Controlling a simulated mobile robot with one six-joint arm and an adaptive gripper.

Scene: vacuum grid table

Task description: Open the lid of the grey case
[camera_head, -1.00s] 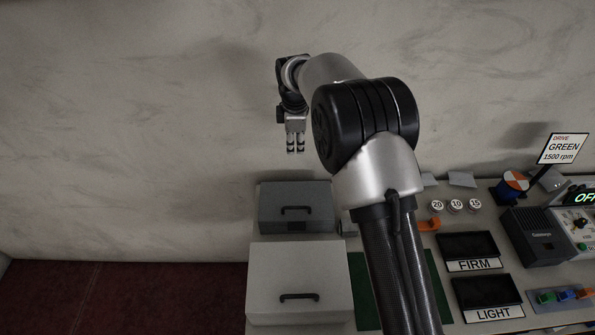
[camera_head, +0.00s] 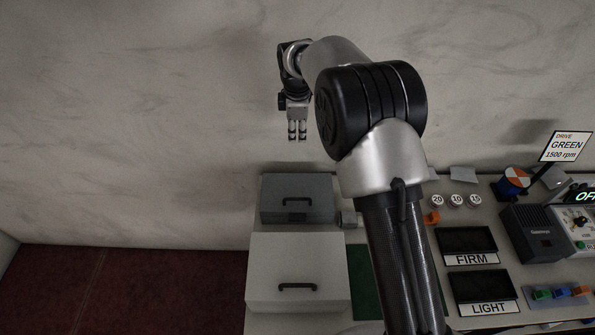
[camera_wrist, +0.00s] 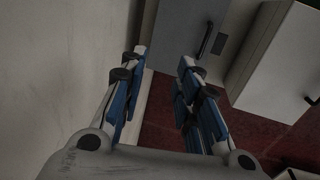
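The grey case (camera_head: 297,209) stands at the back left of the table in the head view, its lid shut and a dark handle (camera_head: 296,201) on it. In the wrist view the grey case (camera_wrist: 184,24) shows at the top, beyond my fingers, with its handle (camera_wrist: 205,41). My gripper (camera_head: 297,136) points down, above and behind the grey case in the head picture, apart from it. In the wrist view my gripper (camera_wrist: 163,55) has its two blue-padded fingers apart with nothing between them.
A larger, paler case (camera_head: 270,262) with a dark handle stands in front of the grey case. A small grey object (camera_head: 348,218) sits to its right. FIRM (camera_head: 470,241) and LIGHT (camera_head: 489,283) trays lie further right. The wall is close behind; red floor lies left.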

